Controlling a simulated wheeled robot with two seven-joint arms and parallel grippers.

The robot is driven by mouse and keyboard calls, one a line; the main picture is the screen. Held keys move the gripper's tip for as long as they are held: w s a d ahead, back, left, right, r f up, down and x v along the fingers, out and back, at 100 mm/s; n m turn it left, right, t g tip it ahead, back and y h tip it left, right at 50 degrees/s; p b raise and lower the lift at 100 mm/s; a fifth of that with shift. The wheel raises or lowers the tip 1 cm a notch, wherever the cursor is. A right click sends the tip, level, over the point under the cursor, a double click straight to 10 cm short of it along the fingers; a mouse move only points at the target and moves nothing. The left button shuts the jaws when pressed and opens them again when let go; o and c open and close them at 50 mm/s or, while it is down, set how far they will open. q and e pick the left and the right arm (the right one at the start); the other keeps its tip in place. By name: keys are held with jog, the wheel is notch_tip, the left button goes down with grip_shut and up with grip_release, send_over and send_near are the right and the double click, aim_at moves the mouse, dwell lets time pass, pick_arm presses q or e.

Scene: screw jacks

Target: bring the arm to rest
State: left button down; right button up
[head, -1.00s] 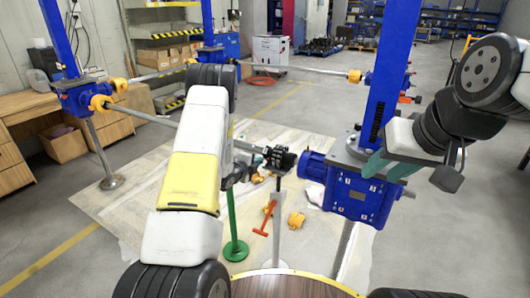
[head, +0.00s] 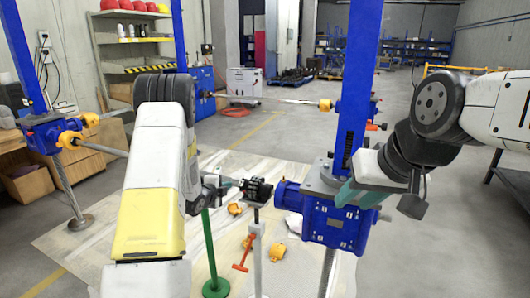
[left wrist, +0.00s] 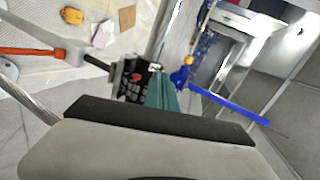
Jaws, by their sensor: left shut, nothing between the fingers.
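A black block (head: 256,190) sits on top of a white post (head: 257,245), left of the blue gearbox (head: 335,218) on a blue column. The block, with a red dot, also shows in the left wrist view (left wrist: 135,79). My left gripper (head: 229,184) is just left of the block in the head view. Its teal fingers (left wrist: 164,94) are shut and empty in the left wrist view, close beside the block; I cannot tell if they touch. My right gripper (head: 347,191) has teal fingers in front of the gearbox; whether they are open is unclear.
A green stand (head: 211,250) is close to the white post, which has an orange T-handle (head: 243,255). Another blue jack (head: 45,133) stands at left with orange couplings. Orange parts (head: 278,252) lie on the floor mat. Open floor lies at right.

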pick_arm(q)
jog(key=s+a+r+n+g+y, duration=0.1)
jog(key=s+r+n+y, duration=0.1)
jog(key=s+r+n, duration=0.6)
jog(key=s+r+n+g+y, duration=0.1)
jog(key=s+r+n+g, duration=0.2)
jog(key=r, duration=0.8)
jog(key=s+d+r+n+g, duration=0.1)
jog(key=s+d+n, duration=0.1)
jog(key=s, duration=0.8)
jog(key=s+d+r+n+g+h, duration=0.1)
jog(key=s+d+r+n, duration=0.1)
jog(key=s, duration=0.8)
jog(key=s+d+r+n+g, duration=0.1)
jog(key=s+d+r+n, duration=0.1)
jog(key=s, duration=0.7)
jog(key=shift+s+d+r+n+h, duration=0.25)
jog(key=shift+s+d+n, duration=0.2)
jog(key=shift+n, duration=0.65)
jog(key=shift+w+d, duration=0.1)
jog(key=shift+w, duration=0.05)
